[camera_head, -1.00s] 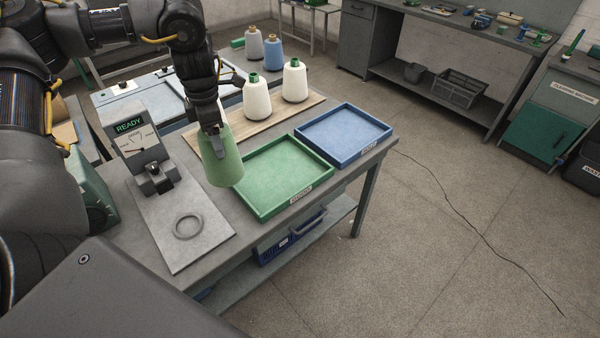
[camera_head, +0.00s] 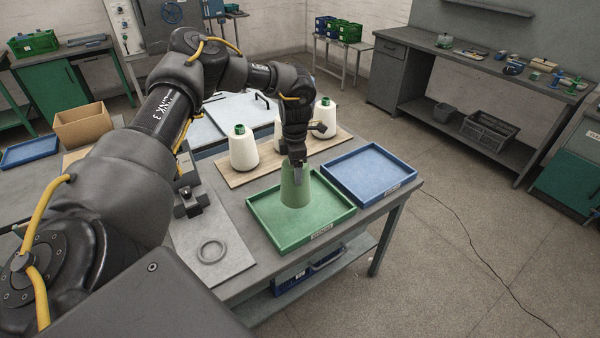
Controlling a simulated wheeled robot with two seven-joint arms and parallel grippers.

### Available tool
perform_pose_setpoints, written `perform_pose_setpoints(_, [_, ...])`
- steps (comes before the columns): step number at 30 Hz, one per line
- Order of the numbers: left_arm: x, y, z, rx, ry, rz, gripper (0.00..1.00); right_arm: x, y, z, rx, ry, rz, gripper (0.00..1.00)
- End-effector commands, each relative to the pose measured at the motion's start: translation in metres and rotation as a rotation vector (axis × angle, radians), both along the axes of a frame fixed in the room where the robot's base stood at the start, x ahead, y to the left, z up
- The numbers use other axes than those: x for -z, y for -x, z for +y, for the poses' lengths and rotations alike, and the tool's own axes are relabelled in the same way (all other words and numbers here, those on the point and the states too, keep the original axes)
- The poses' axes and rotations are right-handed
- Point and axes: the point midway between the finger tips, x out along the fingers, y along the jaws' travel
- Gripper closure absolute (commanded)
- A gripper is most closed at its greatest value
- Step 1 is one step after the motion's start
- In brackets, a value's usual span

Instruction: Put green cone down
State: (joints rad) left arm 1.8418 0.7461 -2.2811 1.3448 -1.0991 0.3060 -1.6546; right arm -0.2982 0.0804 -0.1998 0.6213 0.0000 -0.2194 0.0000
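My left gripper (camera_head: 297,172) comes down from above and is shut on the top of the green cone (camera_head: 295,193). The cone is upright, wide end down, inside the outline of the green tray (camera_head: 278,243), toward its back. I cannot tell whether its base touches the tray floor. The gripper hides part of the cone's top. My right gripper is not in view.
A blue tray (camera_head: 368,172) stands right of the green tray. White cones (camera_head: 243,150) stand on a wooden board (camera_head: 236,178) behind, partly hidden by my arm. A grey plate with a ring (camera_head: 211,251) lies to the left.

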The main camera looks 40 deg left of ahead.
Motion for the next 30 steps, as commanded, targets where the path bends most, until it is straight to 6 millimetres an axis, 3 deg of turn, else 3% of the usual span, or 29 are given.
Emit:
perform_pose_setpoints(7, [0.022,-0.021,0.001,0.0,-0.001,-0.002,0.51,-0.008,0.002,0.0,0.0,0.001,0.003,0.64])
perform_pose_setpoints(14, [0.028,-0.025,0.001,0.001,0.0,-0.001,0.51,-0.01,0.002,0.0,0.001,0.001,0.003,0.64])
perform_pose_setpoints(21, [0.055,-0.025,0.002,0.0,0.0,-0.001,0.51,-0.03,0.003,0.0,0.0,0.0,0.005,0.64])
perform_pose_setpoints(30, [0.06,-0.026,0.001,0.0,0.001,-0.003,0.51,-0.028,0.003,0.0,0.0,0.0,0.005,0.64])
